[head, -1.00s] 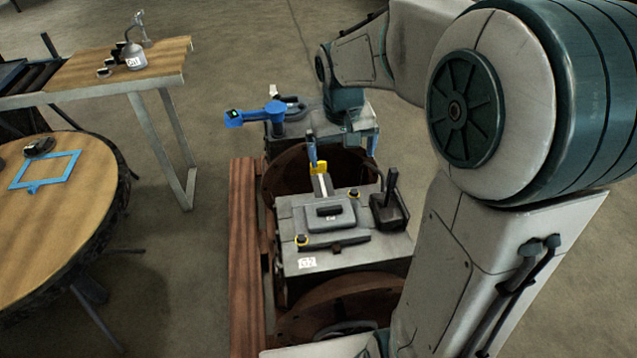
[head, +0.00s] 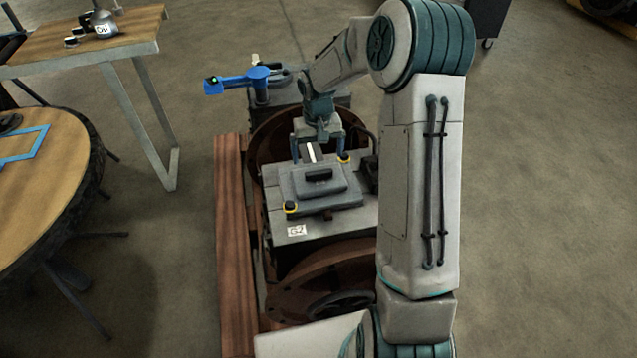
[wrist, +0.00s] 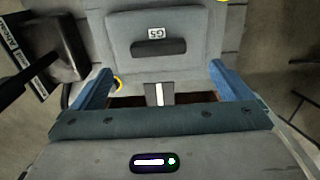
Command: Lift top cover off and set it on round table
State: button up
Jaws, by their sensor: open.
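The top cover (head: 345,185) is a grey raised plate with a black handle (head: 318,175), lying on the grey engine block (head: 275,245). It also shows in the wrist view (wrist: 200,25), with the handle (wrist: 158,47) and a label beyond it. My gripper (head: 318,157) is open and empty at the cover's far edge. In the wrist view my blue fingers (wrist: 160,72) are spread wide, with the handle ahead of and between them, apart from both. The round table (head: 40,195) has a wooden top and stands at the left.
Yellow rings (head: 290,207) sit by two cover corners. A blue frame (head: 22,145) lies on the round table, whose near part is bare. A blue arm-like device (head: 240,80) stands behind the block. A wooden beam (head: 230,250) runs along its left. A workbench (head: 85,45) is behind.

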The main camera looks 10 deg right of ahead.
aim_at(319, 172)
notch_tip(319, 172, down, 7)
jog(key=shift+s+d+r, duration=0.15)
jog(key=shift+r, duration=0.1)
jog(key=c, duration=1.3)
